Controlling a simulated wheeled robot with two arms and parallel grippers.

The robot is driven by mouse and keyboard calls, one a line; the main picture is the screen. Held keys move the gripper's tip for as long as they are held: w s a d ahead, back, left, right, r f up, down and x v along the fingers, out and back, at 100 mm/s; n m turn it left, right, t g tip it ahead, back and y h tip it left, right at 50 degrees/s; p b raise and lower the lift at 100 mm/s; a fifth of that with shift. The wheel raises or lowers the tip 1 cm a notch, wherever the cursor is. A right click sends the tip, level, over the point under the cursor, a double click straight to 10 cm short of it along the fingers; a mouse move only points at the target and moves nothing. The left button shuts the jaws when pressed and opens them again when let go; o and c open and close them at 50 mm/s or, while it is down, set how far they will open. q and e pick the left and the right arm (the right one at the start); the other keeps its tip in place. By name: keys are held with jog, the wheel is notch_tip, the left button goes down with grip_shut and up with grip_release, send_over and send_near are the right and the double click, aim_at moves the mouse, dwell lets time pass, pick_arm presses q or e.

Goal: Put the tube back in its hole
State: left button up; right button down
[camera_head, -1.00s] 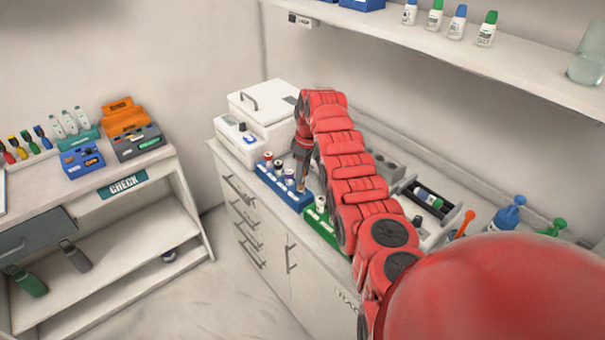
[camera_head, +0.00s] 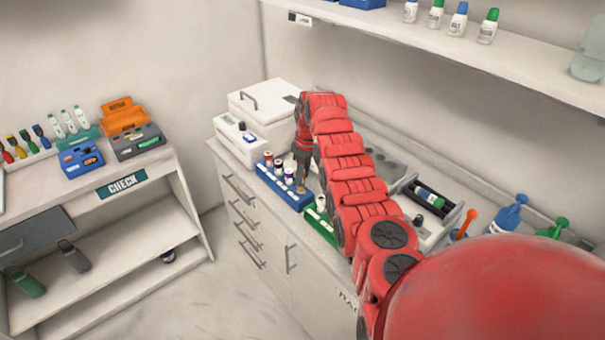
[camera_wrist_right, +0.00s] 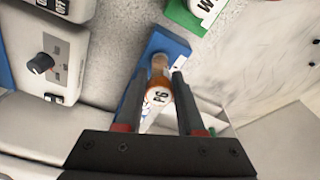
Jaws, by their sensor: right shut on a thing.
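My right gripper (camera_head: 302,172) reaches down over the blue rack (camera_head: 298,203), at its right part. In the right wrist view the gripper (camera_wrist_right: 160,84) is shut on an orange-brown tube (camera_wrist_right: 158,66) with a pale marked end between the fingers. The tube lies over the blue rack (camera_wrist_right: 176,45) in that view. Whether its lower end is in a hole cannot be told. Other capped tubes (camera_head: 278,165) stand in the rack to the left of the gripper. My left gripper is not in view.
A white box-like device (camera_head: 240,142) stands behind the rack at left. A green rack (camera_head: 320,222) is close on the right, partly behind my arm. A shelf (camera_head: 440,55) hangs above.

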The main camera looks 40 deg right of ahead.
aim_at(303, 183)
jog(key=shift+f+b, duration=1.05)
jog(key=shift+f, duration=0.8)
jog(key=shift+c, duration=2.2)
grip_release()
jog(key=shift+r, duration=0.1)
